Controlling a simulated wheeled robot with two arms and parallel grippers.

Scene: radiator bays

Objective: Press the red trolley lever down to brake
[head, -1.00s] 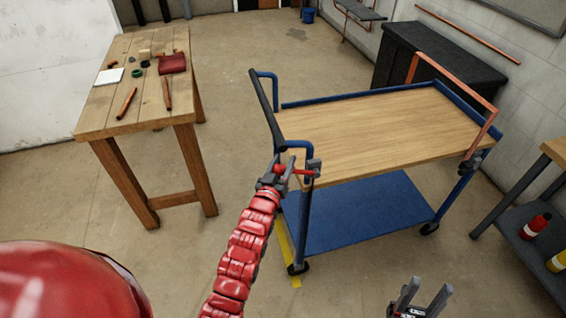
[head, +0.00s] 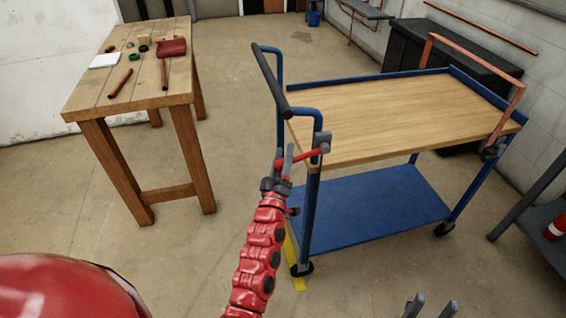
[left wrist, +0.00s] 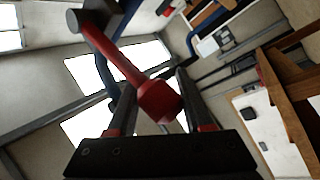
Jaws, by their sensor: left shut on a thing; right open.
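The trolley has blue rails, a wooden top (head: 390,118) and a blue lower shelf (head: 372,210). Its red lever (head: 301,159) sits on a grey pivot at the near left corner post. The lever slopes down to the left from the pivot. My left gripper (head: 284,166) is shut on the lever's free end. In the left wrist view the lever's thick red end (left wrist: 158,100) lies between the two fingers. My right gripper (head: 432,305) is open and empty, low in the head view, partly cut off by the bottom edge.
A dark push handle (head: 268,80) rises above the lever. A copper-coloured pipe (head: 428,50) stands at the trolley's right end. A wooden table (head: 130,98) with small tools stands at left. A shelf with a red bottle (head: 556,226) is at right. Floor between table and trolley is clear.

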